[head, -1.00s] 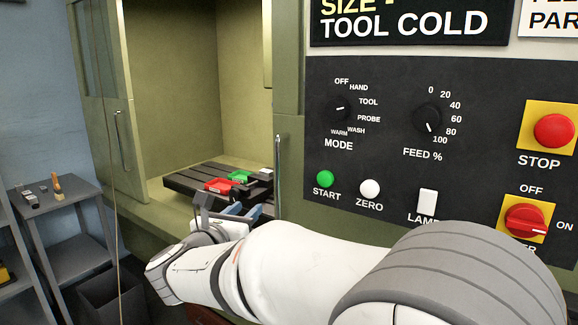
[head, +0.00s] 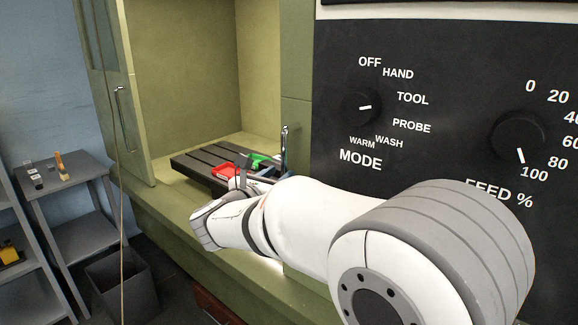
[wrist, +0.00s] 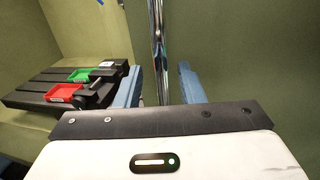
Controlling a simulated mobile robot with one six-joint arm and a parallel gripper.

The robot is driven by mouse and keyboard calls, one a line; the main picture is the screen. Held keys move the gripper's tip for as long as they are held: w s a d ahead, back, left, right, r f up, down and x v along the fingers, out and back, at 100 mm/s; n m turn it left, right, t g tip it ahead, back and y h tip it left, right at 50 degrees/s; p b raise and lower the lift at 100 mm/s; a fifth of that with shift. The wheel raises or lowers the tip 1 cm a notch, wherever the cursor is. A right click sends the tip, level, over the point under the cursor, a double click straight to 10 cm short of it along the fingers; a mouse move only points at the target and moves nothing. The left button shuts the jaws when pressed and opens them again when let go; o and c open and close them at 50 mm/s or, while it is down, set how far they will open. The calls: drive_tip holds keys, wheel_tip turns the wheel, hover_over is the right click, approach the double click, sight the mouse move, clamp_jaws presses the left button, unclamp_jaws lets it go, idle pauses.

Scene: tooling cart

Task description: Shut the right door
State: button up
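The right door (head: 297,118) is a green panel beside the black control panel, with the machine opening to its left. Its upright chrome handle (head: 284,145) stands near the door's left edge. In the wrist view the handle (wrist: 157,45) runs down between the two blue fingers of my gripper (wrist: 160,88). The fingers are apart, with a visible gap on each side of the handle. The door's face (wrist: 240,45) fills the right of that view. In the head view my arm hides most of my gripper.
Inside the opening, a dark slotted table (head: 205,163) carries a red tray (head: 224,171) and a green tray (head: 259,160). The left door (head: 137,100) stands at the opening's left side. A grey side table (head: 75,176) and a dark bin (head: 122,285) are at the left.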

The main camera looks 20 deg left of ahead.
sight(283, 172)
drive_tip(key=shift+w+d+p, duration=0.15)
drive_tip(key=shift+w+d, duration=0.05)
drive_tip(key=shift+w, duration=0.65)
drive_tip(key=shift+w+d+p, duration=0.15)
drive_tip(key=shift+w+d, duration=0.05)
drive_tip(key=shift+w, duration=0.6)
drive_tip(key=shift+c, duration=0.2)
clamp_jaws()
drive_tip(key=shift+s, duration=0.1)
